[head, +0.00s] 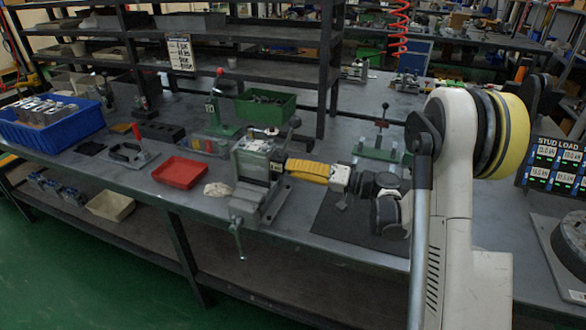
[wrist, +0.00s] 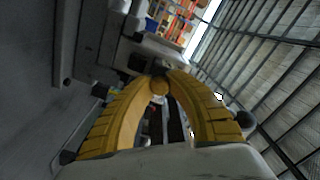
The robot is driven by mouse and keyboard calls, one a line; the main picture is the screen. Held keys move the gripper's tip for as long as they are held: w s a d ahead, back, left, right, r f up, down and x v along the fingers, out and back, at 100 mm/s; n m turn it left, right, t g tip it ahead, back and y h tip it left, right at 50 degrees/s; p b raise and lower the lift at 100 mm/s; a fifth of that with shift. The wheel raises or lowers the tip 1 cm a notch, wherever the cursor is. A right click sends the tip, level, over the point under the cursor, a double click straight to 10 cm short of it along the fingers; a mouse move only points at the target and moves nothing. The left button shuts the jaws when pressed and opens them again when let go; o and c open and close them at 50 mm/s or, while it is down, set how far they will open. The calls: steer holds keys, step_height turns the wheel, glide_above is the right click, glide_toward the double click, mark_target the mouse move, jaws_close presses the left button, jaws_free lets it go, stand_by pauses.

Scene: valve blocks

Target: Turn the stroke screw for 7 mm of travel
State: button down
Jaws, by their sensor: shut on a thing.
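A pale grey-green valve block (head: 252,158) sits in a vise (head: 256,198) near the front edge of the bench. My gripper (head: 289,165), with yellow fingers, reaches in from the right, its tips at the block's right side. In the wrist view the fingers of my gripper (wrist: 160,77) arch together and close around a small round yellowish end, which looks like the stroke screw (wrist: 159,87). The fingers hide most of the screw, and its turn or travel cannot be read. In the head view the screw is hidden behind the fingertips.
A red tray (head: 181,172) and a crumpled cloth (head: 217,189) lie left of the vise. A green bin (head: 265,105) and a green lever press (head: 216,105) stand behind. The vise handle (head: 237,240) hangs over the front edge. A dark mat (head: 345,222) lies under my arm.

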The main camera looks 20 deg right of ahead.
steer(key=n, duration=1.3)
steer(key=shift+n, duration=0.4)
steer(key=n, duration=1.3)
steer(key=shift+n, duration=0.3)
steer(key=c, duration=1.2)
jaws_free()
steer(key=shift+c, duration=0.2)
steer(key=v, duration=1.2)
